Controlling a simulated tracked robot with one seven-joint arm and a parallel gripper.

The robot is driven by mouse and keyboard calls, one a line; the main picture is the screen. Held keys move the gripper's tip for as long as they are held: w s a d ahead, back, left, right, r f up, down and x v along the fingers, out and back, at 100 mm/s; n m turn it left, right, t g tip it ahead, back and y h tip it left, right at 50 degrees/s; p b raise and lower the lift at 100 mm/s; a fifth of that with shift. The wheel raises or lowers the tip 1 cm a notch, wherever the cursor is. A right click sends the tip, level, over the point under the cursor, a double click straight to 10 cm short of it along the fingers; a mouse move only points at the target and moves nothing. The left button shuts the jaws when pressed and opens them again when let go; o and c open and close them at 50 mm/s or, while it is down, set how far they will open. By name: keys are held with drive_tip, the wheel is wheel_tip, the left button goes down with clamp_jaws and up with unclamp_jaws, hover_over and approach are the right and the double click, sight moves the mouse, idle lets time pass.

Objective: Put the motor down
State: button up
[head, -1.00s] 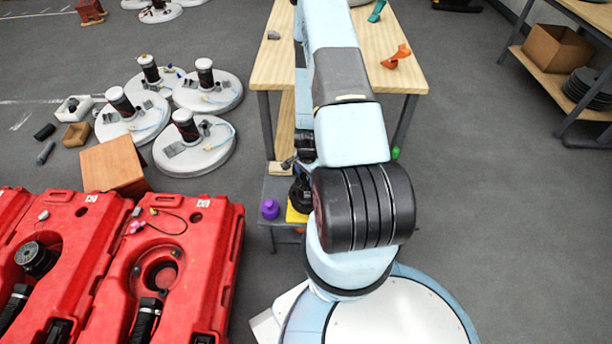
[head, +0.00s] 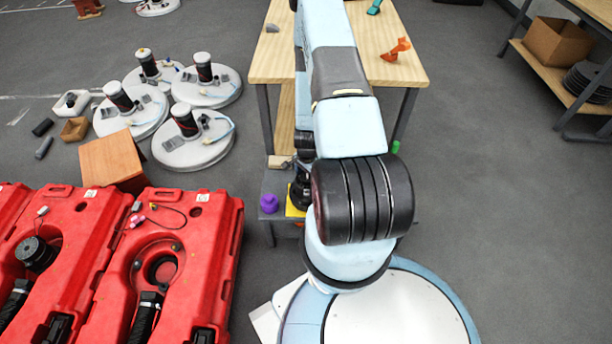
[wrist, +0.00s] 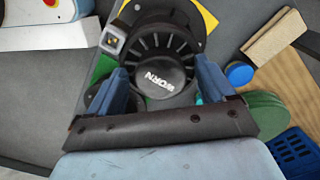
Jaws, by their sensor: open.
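In the head view the motor (head: 299,195) is a dark shape on the low grey stand (head: 268,187), partly hidden by my arm.
A wooden block (wrist: 273,38), a blue cap (wrist: 240,74), green discs (wrist: 265,112) and a blue basket (wrist: 297,152) lie right of the motor. A purple bottle (head: 269,203) stands left of it. Red cases (head: 185,265) are at left; a wooden table (head: 375,65) is behind.

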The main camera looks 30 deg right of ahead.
drive_tip(key=w+a+r+n+t, duration=0.1)
drive_tip(key=a+r+n, duration=0.2)
drive_tip(key=r, duration=1.2)
drive_tip(key=w+a+r+n+t, duration=0.1)
drive_tip(key=a+r+n, duration=0.15)
drive_tip(key=r, duration=1.25)
drive_tip(key=w+a+r+n+t, duration=0.1)
drive_tip(key=w+a+r+n, duration=0.15)
drive_tip(key=r, duration=1.35)
drive_tip(key=s+a+r+n+t, duration=0.1)
drive_tip(key=s+a+r+n, duration=0.3)
drive_tip(key=s+r, duration=0.6)
drive_tip(key=s+a+r+n+t, duration=0.1)
drive_tip(key=s+a+r+n, duration=0.2)
drive_tip(key=s+r, duration=0.8)
drive_tip(key=shift+s+a+n+t, duration=0.3)
drive_tip(key=shift+a+n, duration=0.1)
drive_tip(key=shift+a, duration=0.35)
